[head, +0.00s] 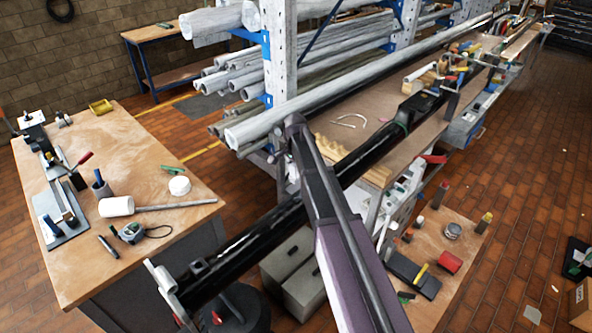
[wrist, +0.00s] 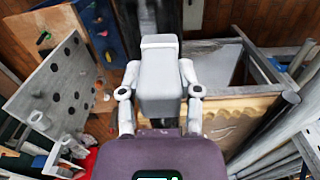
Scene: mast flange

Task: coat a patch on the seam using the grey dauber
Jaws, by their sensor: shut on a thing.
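In the wrist view the fingers of my gripper (wrist: 160,100) are closed on the sides of a pale grey block, which I take to be the grey dauber (wrist: 160,78). Its far end points toward a dark shape at the top of the picture, and I cannot tell whether they touch. In the head view a long black mast tube (head: 248,240) runs diagonally, with a pale flange (head: 160,277) at its near end. My purple arm crosses in front of the tube, and my gripper cannot be made out there. I cannot pick out the seam or any coating.
A wooden bench (head: 140,160) at left holds a white-headed mallet (head: 117,206), a tape measure (head: 131,232) and a vise. A rack of grey pipes (head: 225,80) stands behind. A low board (head: 455,215) at right carries cans and tools.

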